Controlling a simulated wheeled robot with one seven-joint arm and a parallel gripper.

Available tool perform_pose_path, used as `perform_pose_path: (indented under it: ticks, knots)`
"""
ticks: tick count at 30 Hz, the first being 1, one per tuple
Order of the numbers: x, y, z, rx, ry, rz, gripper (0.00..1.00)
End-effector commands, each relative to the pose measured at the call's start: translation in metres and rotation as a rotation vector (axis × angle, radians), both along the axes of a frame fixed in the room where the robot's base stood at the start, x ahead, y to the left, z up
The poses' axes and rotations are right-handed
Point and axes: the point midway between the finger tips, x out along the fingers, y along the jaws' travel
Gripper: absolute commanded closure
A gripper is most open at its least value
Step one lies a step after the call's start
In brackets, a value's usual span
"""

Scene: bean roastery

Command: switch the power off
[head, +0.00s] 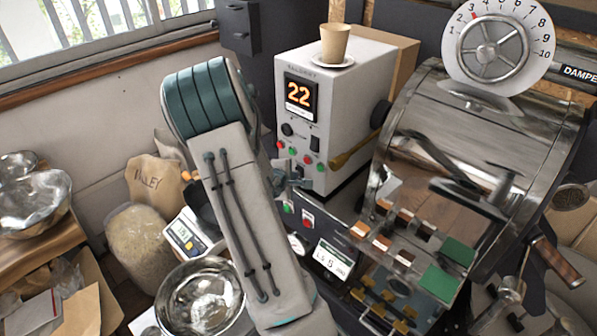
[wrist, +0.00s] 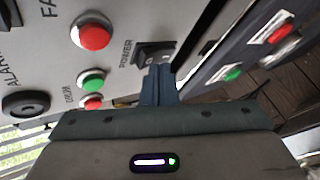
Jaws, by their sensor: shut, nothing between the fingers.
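The power switch (wrist: 150,53) is a black rocker beside the printed POWER label on the grey control box (head: 330,85). My gripper (head: 289,178) is at the lower front of this box. In the wrist view its shut fingertips (wrist: 159,72) are right at the near end of the switch, with nothing held. I cannot tell whether they touch it or which way the rocker is tipped. In the head view I cannot make out the switch behind the gripper. The box's display (head: 299,94) is lit and reads 22.
Close to the switch are a red button (wrist: 92,31), a green button (wrist: 91,82) and the alarm knob (wrist: 25,103). A cup (head: 334,43) on a saucer stands on the box. The roaster drum (head: 465,130) is at the right, a steel bowl (head: 200,300) at the lower left.

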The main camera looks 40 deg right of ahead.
Motion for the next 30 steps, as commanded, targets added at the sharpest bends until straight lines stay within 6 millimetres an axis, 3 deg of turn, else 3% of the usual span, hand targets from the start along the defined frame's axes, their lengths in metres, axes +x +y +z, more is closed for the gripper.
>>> perform_pose_path:
  ticks: [20,30]
  knots:
    - [0.000,-0.005,0.001,0.000,0.000,0.000,1.00]
    - [0.000,0.009,0.000,0.001,0.002,0.002,1.00]
